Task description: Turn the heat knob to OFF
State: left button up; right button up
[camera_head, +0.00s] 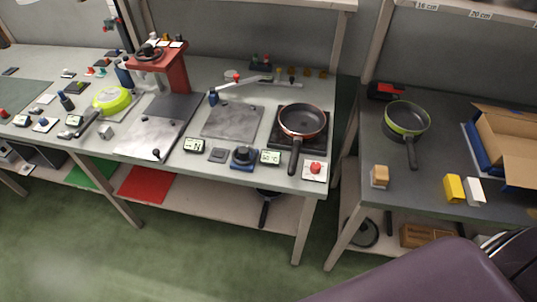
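The heat knob (243,154) looks like a round black dial on a blue base, at the front edge of the middle workbench. Its pointer and markings are too small to read. A small display (270,157) stands just right of it; its digits are not legible. A dark pan with a copper rim (302,120) sits on a black hot plate (276,135) behind and to the right, its handle pointing to the front. Neither of my grippers is in view, and nothing touches the knob.
A red button on a white base (315,168) is at the bench's front right corner. A flat grey square (217,155) and another display (194,145) lie left of the knob. A gap separates this bench from the right bench, which bears a green-rimmed pan (407,119).

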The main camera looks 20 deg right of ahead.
aim_at(314, 169)
jog(key=z, duration=1.05)
